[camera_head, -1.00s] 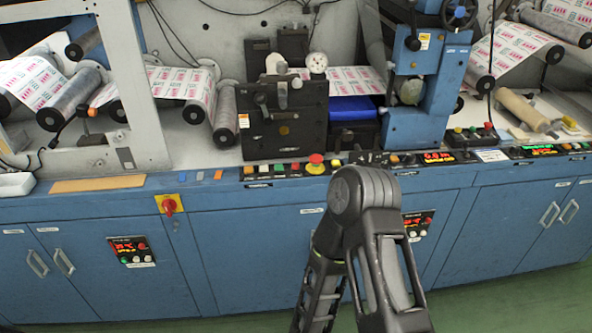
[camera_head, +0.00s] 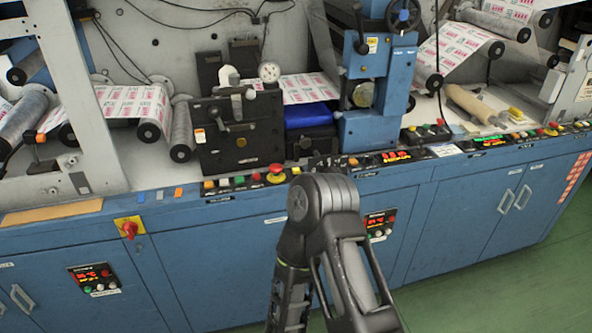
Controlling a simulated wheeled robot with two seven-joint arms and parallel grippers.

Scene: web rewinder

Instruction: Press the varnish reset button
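A row of small coloured buttons runs along the front ledge of the machine, and their labels are too small to read, so I cannot tell which is the varnish reset button. More buttons sit farther right, near a red display (camera_head: 396,157) and a green display (camera_head: 490,142). One of my dark arms rises from the bottom centre, with its bent joint in front of the ledge. Neither gripper can be made out.
Rollers carry printed web (camera_head: 130,103) above. Green floor (camera_head: 500,285) is clear at the lower right.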

